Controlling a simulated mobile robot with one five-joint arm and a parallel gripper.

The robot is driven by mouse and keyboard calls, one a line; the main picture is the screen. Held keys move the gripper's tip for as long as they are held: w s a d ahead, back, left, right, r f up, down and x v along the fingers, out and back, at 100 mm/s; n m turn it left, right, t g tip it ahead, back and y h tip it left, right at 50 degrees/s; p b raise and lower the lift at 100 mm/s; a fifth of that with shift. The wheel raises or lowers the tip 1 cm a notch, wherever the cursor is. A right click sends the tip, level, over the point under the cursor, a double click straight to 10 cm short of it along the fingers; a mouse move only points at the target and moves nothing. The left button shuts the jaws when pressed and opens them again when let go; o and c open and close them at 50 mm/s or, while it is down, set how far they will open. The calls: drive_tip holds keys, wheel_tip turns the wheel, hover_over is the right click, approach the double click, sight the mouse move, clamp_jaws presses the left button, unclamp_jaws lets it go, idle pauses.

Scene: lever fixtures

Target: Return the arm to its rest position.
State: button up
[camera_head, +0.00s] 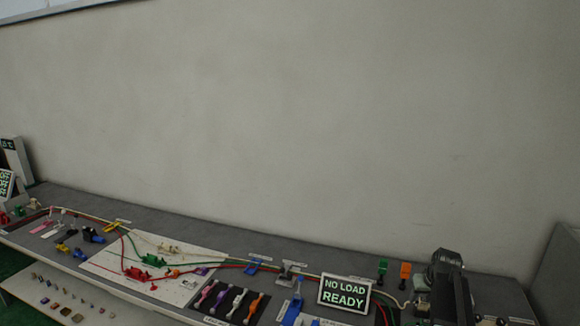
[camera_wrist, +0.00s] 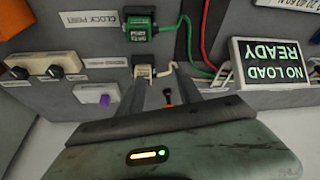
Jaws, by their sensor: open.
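In the wrist view my gripper (camera_wrist: 166,82) is open, its two grey fingers standing apart with nothing held between them. A small orange-and-black piece (camera_wrist: 168,97) shows in the gap between the fingers. A pale connector (camera_wrist: 144,71) with a curved cable is just by the left finger; whether they touch I cannot tell. In the head view my dark arm (camera_head: 450,292) is at the lower right, over the bench's right end. My fingertips cannot be made out there.
The grey bench (camera_head: 190,215) runs along a bare wall. A "NO LOAD READY" sign (camera_head: 344,293) stands left of my arm. Coloured levers (camera_head: 230,302) and red and green cables lie further left. The space above the bench is clear.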

drive_tip(key=s+a+f+n+g+y, duration=0.1)
drive_tip(key=s+a+n, duration=0.1)
drive_tip(key=a, duration=1.2)
drive_tip(key=s+a+n+g, duration=0.1)
drive_tip(key=s+a, duration=0.2)
drive_tip(key=a, duration=1)
drive_tip(key=s+a+m+g, duration=0.1)
drive_tip(key=s+a, duration=0.3)
drive_tip(key=s, duration=0.6)
drive_tip(key=shift+s+a+f+g, duration=0.25)
drive_tip(key=shift+a+f+g, duration=0.15)
drive_tip(key=shift+g, duration=0.3)
drive_tip(key=shift+d, duration=0.15)
